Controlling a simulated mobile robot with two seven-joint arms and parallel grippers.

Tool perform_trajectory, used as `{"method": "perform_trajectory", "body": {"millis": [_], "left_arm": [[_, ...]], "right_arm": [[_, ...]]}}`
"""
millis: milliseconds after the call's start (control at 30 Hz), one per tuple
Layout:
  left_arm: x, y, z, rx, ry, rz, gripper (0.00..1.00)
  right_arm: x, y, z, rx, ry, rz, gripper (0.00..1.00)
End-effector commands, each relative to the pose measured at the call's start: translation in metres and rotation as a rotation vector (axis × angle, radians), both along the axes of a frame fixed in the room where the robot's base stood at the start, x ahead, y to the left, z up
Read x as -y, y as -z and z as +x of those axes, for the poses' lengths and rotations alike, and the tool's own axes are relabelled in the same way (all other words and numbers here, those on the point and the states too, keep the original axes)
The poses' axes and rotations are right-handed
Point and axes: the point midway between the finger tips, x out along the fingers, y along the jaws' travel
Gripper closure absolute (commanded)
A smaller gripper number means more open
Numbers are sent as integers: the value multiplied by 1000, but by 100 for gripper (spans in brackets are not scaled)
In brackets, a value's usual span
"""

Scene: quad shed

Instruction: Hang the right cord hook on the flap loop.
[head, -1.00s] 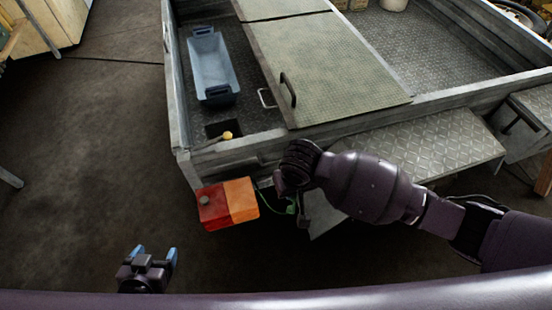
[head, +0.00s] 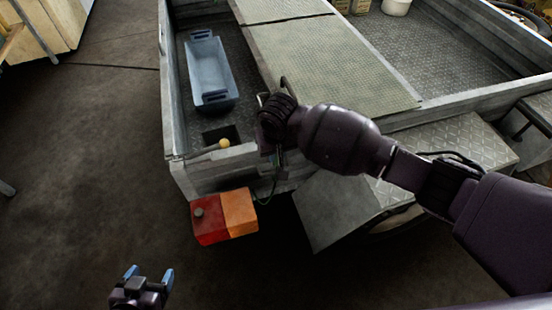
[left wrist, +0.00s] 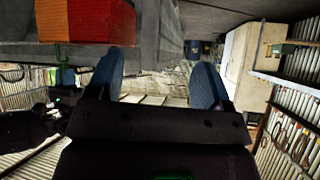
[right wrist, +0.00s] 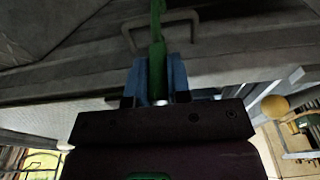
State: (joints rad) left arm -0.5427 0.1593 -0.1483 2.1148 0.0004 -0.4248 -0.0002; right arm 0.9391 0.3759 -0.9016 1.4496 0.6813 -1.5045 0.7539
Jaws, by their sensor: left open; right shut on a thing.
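My right gripper (head: 270,140) is at the trailer's rear edge, near the left side of the flap (head: 325,70). In the right wrist view its blue fingers (right wrist: 160,85) are shut on the green cord hook (right wrist: 156,35). A bent metal loop (right wrist: 185,17), apparently the flap loop, lies right by the hook, which overlaps it in the picture. I cannot tell whether they touch or are linked. In the head view the loop (head: 262,97) shows just above my gripper. My left gripper (head: 147,280) is open and empty at the lower left.
A red and orange lamp box (head: 224,216) sits at the trailer's rear corner. A yellow knob (head: 224,144) stands near the rear edge. A blue-grey tub (head: 208,70) lies on the trailer bed. A tread-plate step (head: 460,145) is at the right. The floor at left is clear.

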Motion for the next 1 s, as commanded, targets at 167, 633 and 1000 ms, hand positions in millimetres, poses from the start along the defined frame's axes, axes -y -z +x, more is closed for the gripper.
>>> {"method": "perform_trajectory", "body": {"millis": [167, 633, 1000], "left_arm": [[0, 4, 2, 0, 1, 0, 27], [3, 0, 7, 13, -4, -8, 27], [1, 6, -3, -11, -10, -6, 27]], "right_arm": [[1, 32, -3, -7, 1, -2, 100], [1, 35, -2, -2, 0, -1, 81], [1, 35, -3, -3, 0, -2, 57]]}}
